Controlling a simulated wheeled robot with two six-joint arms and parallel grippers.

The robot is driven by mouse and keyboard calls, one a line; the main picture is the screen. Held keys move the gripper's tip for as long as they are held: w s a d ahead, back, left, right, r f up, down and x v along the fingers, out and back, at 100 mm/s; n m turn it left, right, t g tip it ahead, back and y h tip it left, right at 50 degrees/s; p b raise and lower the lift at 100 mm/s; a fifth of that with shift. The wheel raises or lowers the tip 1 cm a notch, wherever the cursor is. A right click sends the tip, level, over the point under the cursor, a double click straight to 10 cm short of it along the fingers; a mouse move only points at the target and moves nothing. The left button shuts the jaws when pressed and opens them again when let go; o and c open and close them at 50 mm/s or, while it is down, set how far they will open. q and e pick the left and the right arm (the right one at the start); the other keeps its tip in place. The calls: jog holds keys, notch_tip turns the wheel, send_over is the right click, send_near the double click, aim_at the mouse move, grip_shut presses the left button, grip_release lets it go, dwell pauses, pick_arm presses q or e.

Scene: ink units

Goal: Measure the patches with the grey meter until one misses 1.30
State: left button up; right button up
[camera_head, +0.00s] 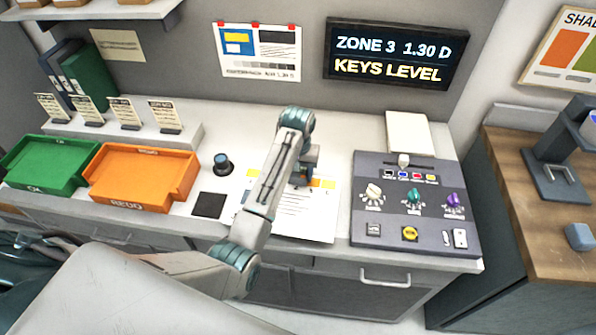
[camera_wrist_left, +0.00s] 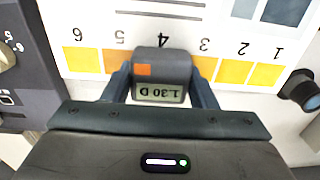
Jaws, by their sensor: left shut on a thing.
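The grey meter (camera_wrist_left: 150,62) is between the fingers of my left gripper (camera_wrist_left: 162,82), which is shut on it. Its display reads 1.30 D, upside down in the wrist view. It stands over the patch row of the white printed sheet (camera_head: 305,222), at number 4, and hides that patch. In the head view my left gripper (camera_head: 304,172) is over the sheet, partly behind my arm. My right gripper is not in view.
A wall screen (camera_head: 396,55) reads ZONE 3 1.30 D, KEYS LEVEL. A grey console (camera_head: 400,225) with knobs stands right of the sheet.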

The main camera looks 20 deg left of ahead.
pick_arm(q)
jog(key=shift+f, duration=0.3)
dwell(0.9)
jog(key=shift+r, duration=1.55)
dwell(0.3)
